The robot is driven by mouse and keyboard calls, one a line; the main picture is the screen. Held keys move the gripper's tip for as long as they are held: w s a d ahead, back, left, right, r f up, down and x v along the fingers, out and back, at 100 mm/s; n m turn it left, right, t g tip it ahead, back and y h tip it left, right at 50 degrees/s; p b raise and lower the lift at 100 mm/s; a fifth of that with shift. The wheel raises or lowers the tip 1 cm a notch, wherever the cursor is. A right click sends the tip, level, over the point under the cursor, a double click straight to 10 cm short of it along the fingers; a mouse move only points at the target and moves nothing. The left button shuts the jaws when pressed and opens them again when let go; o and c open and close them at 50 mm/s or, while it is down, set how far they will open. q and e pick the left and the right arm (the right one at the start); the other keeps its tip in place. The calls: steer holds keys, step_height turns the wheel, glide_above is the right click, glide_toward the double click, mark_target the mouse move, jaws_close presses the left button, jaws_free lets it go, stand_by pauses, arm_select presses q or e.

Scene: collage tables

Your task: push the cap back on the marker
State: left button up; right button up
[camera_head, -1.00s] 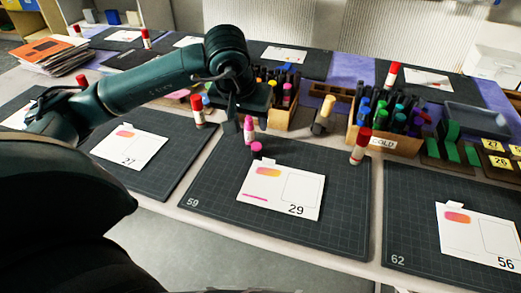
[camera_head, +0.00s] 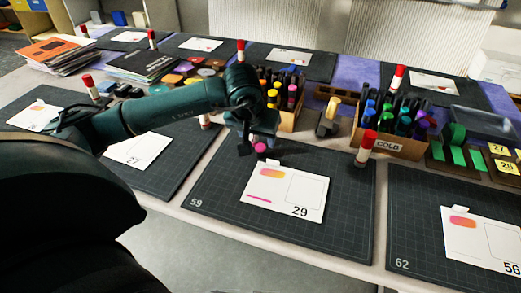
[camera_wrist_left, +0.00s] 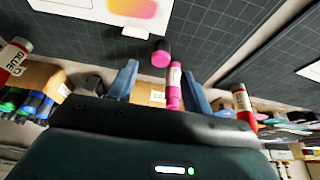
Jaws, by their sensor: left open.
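The pink cap (camera_head: 261,148) sits on mat 59 just behind the card marked 29; it also shows in the left wrist view (camera_wrist_left: 160,54). The pink marker (camera_wrist_left: 174,86) has a white band and shows in the left wrist view beside the cap, between my open left fingers and nearer the right-hand one. In the head view the marker is hidden by my left gripper (camera_head: 246,143), which is low over the mat, just left of the cap. I cannot tell whether a finger touches the marker. My right gripper is not in view.
A wooden box of warm-coloured markers (camera_head: 290,119) is behind the gripper. The COLD box (camera_head: 389,146) is further right.

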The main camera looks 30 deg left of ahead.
mark_target(260, 147)
arm_select(q)
steer(key=shift+f, duration=0.1)
steer(key=x, duration=0.5)
stand_by(0.3)
steer(key=c, duration=1.1)
